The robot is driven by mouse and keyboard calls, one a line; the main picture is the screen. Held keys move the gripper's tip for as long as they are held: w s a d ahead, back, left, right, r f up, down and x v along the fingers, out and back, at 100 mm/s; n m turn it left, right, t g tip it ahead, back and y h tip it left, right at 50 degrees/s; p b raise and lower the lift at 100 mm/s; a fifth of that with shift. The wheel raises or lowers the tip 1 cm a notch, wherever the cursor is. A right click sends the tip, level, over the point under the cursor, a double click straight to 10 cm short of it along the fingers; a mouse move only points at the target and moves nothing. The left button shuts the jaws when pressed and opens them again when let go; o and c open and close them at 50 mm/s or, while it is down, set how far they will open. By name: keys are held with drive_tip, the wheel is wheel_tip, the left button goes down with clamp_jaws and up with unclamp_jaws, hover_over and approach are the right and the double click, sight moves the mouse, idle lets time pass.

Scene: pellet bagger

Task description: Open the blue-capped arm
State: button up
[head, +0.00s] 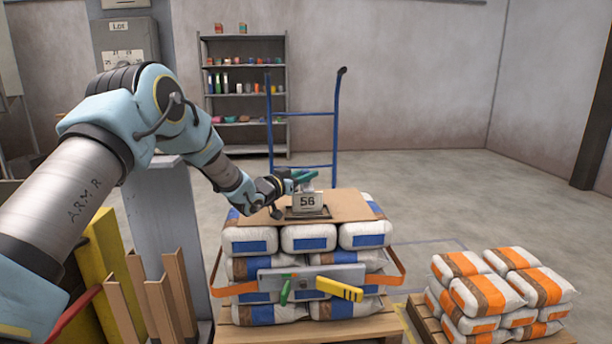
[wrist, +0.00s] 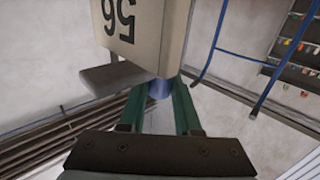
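My gripper (head: 307,176) reaches in from the left at the block's upper edge. In the wrist view its two green fingers (wrist: 160,90) lie on either side of a small blue rounded cap (wrist: 159,89), just below the block. The fingers appear to touch the cap on both sides. The rest of the blue-capped arm is hidden by the block and fingers.
A grey plate (head: 335,278) with green and yellow handles sits across the front of the bags. Orange-striped bags (head: 500,290) stand on a pallet at right. A blue hand-truck frame (head: 335,130) and a shelf (head: 245,50) stand behind. Wooden posts (head: 160,305) are at left.

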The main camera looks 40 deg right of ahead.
clamp_jaws()
idle(0.9)
